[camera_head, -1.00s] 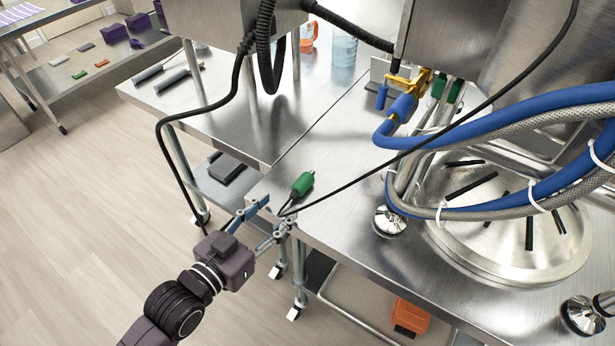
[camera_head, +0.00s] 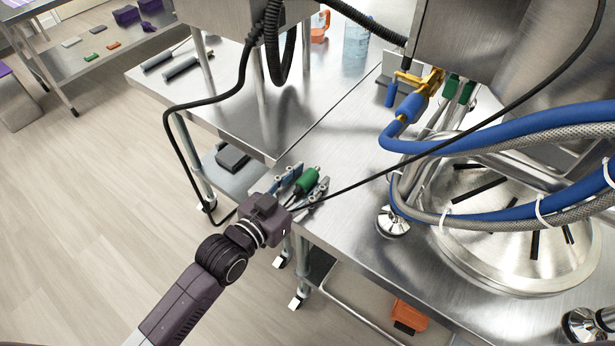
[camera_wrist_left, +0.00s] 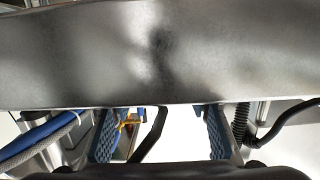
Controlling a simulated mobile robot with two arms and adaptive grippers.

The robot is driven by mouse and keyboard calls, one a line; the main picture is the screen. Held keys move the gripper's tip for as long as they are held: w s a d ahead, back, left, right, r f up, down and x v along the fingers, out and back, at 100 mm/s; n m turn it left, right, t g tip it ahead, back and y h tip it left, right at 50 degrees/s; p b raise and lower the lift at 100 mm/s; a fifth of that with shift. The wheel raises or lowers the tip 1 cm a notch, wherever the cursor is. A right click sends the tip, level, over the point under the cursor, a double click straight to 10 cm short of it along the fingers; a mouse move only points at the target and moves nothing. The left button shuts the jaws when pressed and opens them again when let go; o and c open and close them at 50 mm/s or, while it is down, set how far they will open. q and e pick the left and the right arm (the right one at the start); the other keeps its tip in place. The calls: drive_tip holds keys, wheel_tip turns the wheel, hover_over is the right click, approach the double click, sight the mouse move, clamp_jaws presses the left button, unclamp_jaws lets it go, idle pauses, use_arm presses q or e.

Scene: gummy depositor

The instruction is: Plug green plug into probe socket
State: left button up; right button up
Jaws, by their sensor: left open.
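The green plug (camera_head: 307,181) lies at the steel table's near left corner, with a thin black cable running from it. My left gripper (camera_head: 306,182) is open, with one finger on each side of the plug in the head view. Whether the fingers touch it cannot be told. In the left wrist view the blue-padded fingers (camera_wrist_left: 163,133) stand apart, with a black cable (camera_wrist_left: 152,132) between them; the green plug is not visible there. Green connector parts (camera_head: 455,89) sit under the machine's steel housing; I cannot tell whether one is the probe socket. My right gripper is not in view.
The steel table (camera_head: 340,221) is clear right of the plug. Blue and braided hoses (camera_head: 500,140) arch over a round steel lid (camera_head: 520,240). A black cable crosses above the table. A grey metal surface (camera_wrist_left: 160,55) fills the upper wrist view.

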sight(307, 175)
use_arm(q)
clamp_jaws()
idle(0.3)
drive_tip(key=shift+r, duration=0.15)
wheel_tip(307, 175, up, 20)
drive_tip(key=p, duration=0.1)
idle(0.4)
drive_tip(key=c, duration=0.7)
unclamp_jaws()
clamp_jaws()
